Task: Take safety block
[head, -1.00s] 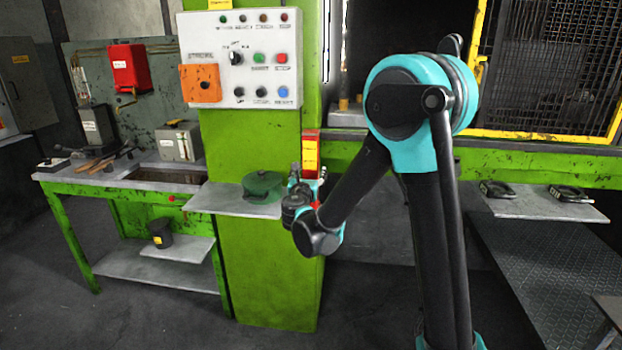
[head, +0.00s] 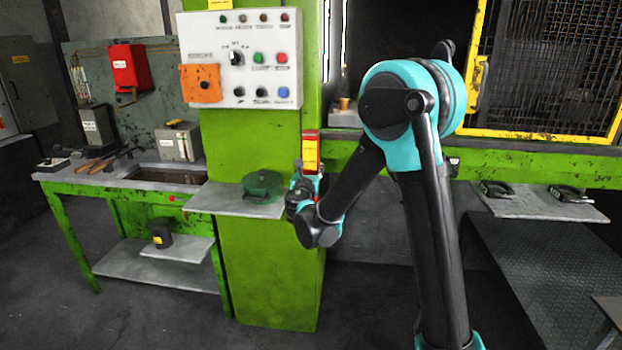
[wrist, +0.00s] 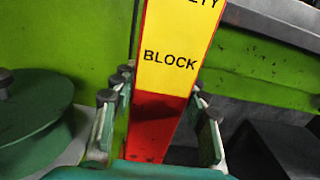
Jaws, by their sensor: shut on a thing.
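The safety block (head: 311,158) is a tall red block with a yellow label. It stands upright at the right side of the green press column, partly hidden by my gripper in the head view. In the wrist view the block (wrist: 178,58) shows its yellow face with the word "BLOCK" and a red lower part. My gripper (wrist: 158,128) is shut on this lower part, with one finger on each side. In the head view my gripper (head: 305,178) is small and partly hidden by my wrist. The block's foot is hidden.
A green round object (head: 263,186) sits on a small grey shelf (head: 215,199) just left of my gripper. The control panel (head: 240,60) is above on the column. A green press beam (head: 540,167) runs to the right. Two dark-handled items lie on the right shelf (head: 540,206).

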